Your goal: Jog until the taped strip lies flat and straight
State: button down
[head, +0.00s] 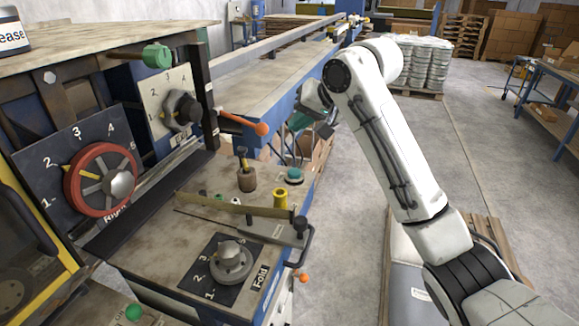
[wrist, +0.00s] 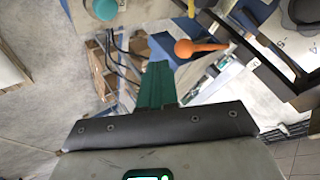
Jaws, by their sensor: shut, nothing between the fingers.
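My gripper (head: 305,120) is beside the blue machine bed in the head view, partly hidden by its own wrist. In the wrist view its green fingers (wrist: 157,85) are together, with nothing seen between them. A teal button (wrist: 105,9) shows at the top of the wrist view, apart from the fingers. I cannot make out a taped strip clearly in either view.
An orange-tipped lever (head: 262,129) sticks out close to my gripper; an orange lever end (wrist: 200,48) shows right of the fingers. The red-rimmed dial (head: 100,180), black-knobbed dial (head: 182,110) and Fold dial (head: 231,262) stand on the machine. Open floor (head: 350,215) lies right of it.

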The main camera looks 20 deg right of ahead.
jog(key=shift+f, duration=0.1)
jog(key=b, duration=0.6)
send_over(298, 172)
notch_tip(298, 172, down, 6)
jog(key=shift+f, duration=1.3)
jog(key=shift+f, duration=0.15)
dwell(0.8)
jog(key=shift+f, duration=0.25)
